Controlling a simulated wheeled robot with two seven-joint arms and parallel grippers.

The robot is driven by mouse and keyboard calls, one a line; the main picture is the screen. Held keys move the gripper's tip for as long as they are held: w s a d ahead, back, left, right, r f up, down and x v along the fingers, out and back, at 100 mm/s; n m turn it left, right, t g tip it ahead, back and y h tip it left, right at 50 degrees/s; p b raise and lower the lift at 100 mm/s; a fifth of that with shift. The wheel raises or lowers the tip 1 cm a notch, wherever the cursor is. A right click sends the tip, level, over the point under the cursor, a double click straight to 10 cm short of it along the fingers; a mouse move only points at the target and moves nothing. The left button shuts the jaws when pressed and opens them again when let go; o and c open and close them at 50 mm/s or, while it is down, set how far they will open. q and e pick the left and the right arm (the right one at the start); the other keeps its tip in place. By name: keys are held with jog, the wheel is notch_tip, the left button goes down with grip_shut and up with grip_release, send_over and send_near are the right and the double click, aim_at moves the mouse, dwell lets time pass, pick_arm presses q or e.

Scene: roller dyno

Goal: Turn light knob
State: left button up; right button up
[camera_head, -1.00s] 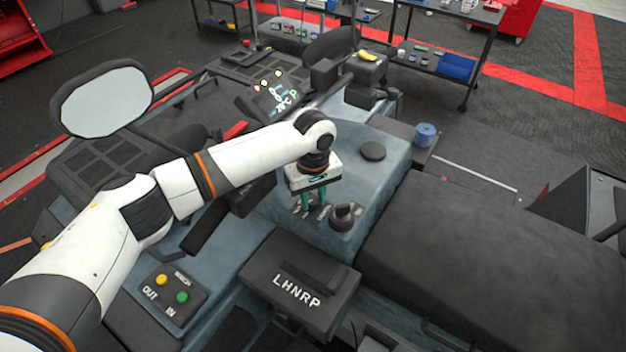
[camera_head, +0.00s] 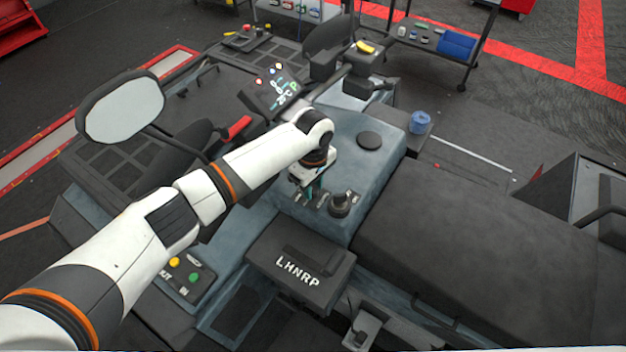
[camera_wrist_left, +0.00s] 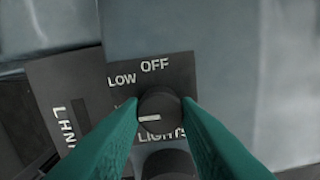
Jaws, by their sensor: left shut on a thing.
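The light knob (camera_wrist_left: 160,108) is a small dark round knob with a white mark, on a dark plate lettered OFF, LOW and LIGHTS in the left wrist view. The mark lies nearly level, toward the left of the knob. My left gripper (camera_head: 313,193) is down at the control panel in the head view, with its green fingers on either side of the knob, shut on it. The knob itself is mostly hidden by the gripper there. A second dark knob (camera_head: 340,204) stands just right of the gripper. My right gripper is in neither view.
A box lettered LHNRP (camera_head: 300,268) is in front of the panel. A round black cap (camera_head: 369,140) and a blue roll (camera_head: 420,122) lie behind.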

aim_at(313, 189)
pick_arm(q)
jog(key=o, duration=1)
jog(key=shift+a, duration=0.1)
jog(key=shift+r, duration=0.1)
jog(key=shift+r, duration=0.35)
notch_tip(313, 189, up, 11)
jog(key=b, duration=0.4)
jog(key=shift+r, duration=0.15)
